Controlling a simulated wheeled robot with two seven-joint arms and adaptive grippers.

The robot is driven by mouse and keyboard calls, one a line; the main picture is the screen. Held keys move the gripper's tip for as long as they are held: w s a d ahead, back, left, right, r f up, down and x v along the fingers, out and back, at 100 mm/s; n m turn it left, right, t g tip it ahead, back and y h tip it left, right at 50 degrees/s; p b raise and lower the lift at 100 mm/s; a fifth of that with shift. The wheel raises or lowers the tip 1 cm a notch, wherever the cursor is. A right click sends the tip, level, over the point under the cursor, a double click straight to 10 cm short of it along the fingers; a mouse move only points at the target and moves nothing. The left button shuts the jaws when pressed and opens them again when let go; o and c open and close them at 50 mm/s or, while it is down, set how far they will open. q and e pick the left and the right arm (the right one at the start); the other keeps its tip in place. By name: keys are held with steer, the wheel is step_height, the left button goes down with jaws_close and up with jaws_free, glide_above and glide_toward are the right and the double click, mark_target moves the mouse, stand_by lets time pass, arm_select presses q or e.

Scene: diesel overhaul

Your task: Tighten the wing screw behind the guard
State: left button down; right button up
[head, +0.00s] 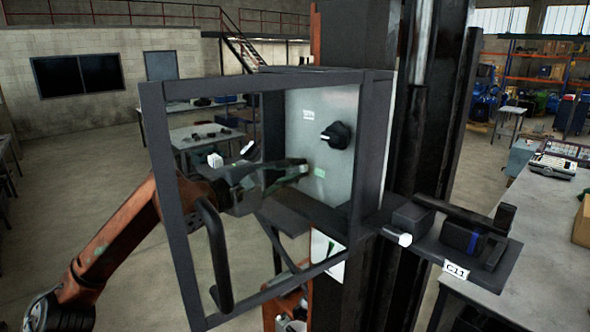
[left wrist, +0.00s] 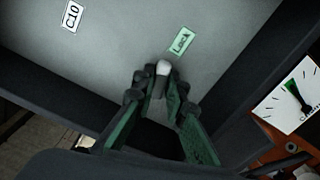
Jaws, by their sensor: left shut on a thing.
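The guard (head: 264,80) is a dark square frame with a black handle (head: 216,255), standing in front of a pale panel (head: 305,105). My left arm comes in from the left, and my left gripper (head: 300,168) is behind the frame at the lower part of the panel. In the left wrist view its green-padded fingers (left wrist: 163,86) are shut on a small pale-tipped piece, which looks like the wing screw (left wrist: 163,68). The screw's wings are mostly hidden by the fingers. A green label (left wrist: 181,40) is just beyond the fingertips. My right gripper is not in view.
A black knob (head: 337,135) sits higher on the panel. A dial gauge (left wrist: 292,98) is right of the gripper in the left wrist view.

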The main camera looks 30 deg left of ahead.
arm_select(q)
steer(key=shift+m, duration=0.3)
steer(key=shift+m, duration=1.1)
steer(key=c, duration=1.8)
jaws_free()
steer(key=b+v, duration=0.4)
steer(key=shift+s+a, duration=0.1)
steer(key=shift+s, duration=0.15)
